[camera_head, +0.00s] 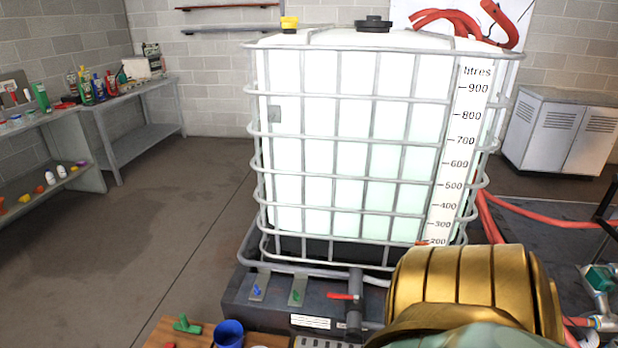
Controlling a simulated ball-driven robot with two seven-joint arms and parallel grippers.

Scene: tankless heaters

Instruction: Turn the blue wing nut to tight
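A small blue wing nut (257,291) is on a grey bracket at the lower left front of the dark base under the caged tank. It is small in view, and how tight it is cannot be told. A similar green wing nut (296,295) is on a bracket just to its right. Neither of my grippers shows in the head view, and nothing is touching the blue wing nut.
The white caged tank (345,140) stands on the dark base. A red-handled valve (342,296) is right of the nuts. A wooden surface (165,333) holds a green piece (186,325) and blue cup (229,332) in front. Open floor lies left.

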